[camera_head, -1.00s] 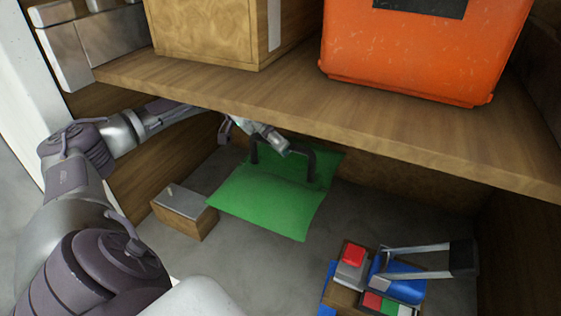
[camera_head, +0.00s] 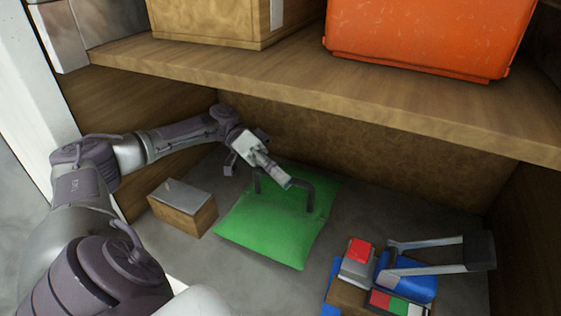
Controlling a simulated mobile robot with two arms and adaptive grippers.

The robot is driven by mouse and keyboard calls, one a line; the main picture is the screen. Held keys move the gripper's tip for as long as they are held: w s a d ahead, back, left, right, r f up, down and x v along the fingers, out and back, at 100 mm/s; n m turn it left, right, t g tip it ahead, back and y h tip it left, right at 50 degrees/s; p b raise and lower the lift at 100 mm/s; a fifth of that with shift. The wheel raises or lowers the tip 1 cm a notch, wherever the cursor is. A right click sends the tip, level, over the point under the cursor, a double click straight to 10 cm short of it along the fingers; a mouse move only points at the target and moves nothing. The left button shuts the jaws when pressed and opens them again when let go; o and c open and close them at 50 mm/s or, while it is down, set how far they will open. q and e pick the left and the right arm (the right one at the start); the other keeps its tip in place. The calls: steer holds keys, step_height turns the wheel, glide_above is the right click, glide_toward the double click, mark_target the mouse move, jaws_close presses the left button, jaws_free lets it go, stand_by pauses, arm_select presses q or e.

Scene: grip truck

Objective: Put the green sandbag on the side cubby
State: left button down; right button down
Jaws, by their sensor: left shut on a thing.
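The green sandbag (camera_head: 270,231) lies on the grey floor of the cubby (camera_head: 350,225) under the wooden shelf. The bag looks to be resting on the floor; I cannot tell whether any part is lifted. My right gripper is not in view.
A wooden shelf (camera_head: 330,95) overhangs the space and carries an orange crate (camera_head: 430,35) and a wooden box (camera_head: 205,20). A small metal-topped box (camera_head: 184,206) stands left of the bag. A blue and red device with a lever (camera_head: 405,278) stands at front right.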

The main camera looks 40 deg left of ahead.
mark_target(278, 188)
arm_select(q)
steer(key=shift+w+f, duration=0.1)
steer(key=shift+f, duration=1.6)
steer(key=c, duration=1.5)
jaws_free()
steer(key=shift+d+f, duration=0.1)
steer(key=shift+f, duration=0.15)
steer(key=o, duration=0.4)
steer(key=shift+s+r, duration=0.1)
steer(key=shift+s, duration=0.1)
steer(key=shift+c, duration=0.2)
steer(key=shift+a, duration=0.35)
steer(key=b+v, duration=0.2)
steer(key=v, duration=0.4)
steer(key=shift+w, duration=0.1)
steer(key=shift+a+r, duration=0.2)
steer(key=shift+a, duration=0.15)
